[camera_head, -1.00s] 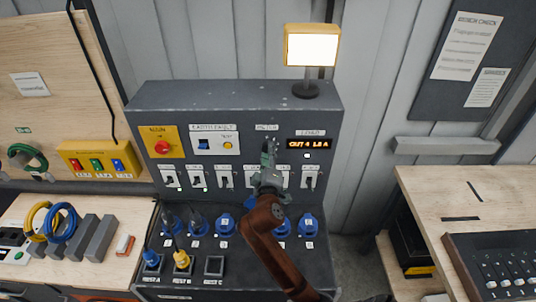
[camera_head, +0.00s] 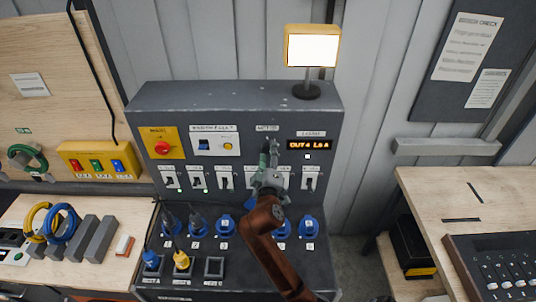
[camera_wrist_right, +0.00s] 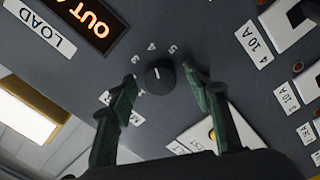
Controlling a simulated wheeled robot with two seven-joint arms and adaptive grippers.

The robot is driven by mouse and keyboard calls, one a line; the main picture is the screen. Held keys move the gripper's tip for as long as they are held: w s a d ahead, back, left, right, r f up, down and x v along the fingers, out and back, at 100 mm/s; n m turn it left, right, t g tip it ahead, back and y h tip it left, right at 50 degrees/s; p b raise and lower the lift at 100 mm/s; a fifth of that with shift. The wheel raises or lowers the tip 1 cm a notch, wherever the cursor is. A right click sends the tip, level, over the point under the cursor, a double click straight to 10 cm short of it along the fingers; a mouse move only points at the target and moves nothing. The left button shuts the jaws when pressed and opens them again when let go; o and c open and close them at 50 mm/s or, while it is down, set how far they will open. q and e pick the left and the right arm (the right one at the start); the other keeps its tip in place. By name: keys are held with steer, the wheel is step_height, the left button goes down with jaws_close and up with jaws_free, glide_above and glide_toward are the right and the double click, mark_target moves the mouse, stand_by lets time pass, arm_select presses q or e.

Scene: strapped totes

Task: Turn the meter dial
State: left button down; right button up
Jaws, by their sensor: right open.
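The meter dial (camera_wrist_right: 160,75) is a small round black knob with a pale pointer line, on the dark panel face. Small labels, 4 and 5 among them, ring it in the right wrist view. My right gripper (camera_wrist_right: 160,80) is open, with its green fingertips on either side of the dial; I cannot tell whether either touches it. In the head view my right gripper (camera_head: 269,154) is at the panel under the METER label (camera_head: 267,128) and hides the dial. My left gripper is not in view.
An orange display (camera_head: 308,145) reading OUT 4 is right of the gripper. A red main switch (camera_head: 162,147) is at the panel's left. A row of breaker switches (camera_head: 224,180) and blue sockets (camera_head: 225,225) lies below. A lit lamp (camera_head: 312,48) stands on top.

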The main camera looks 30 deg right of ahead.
steer(key=shift+s, duration=0.1)
steer(key=v, duration=1.2)
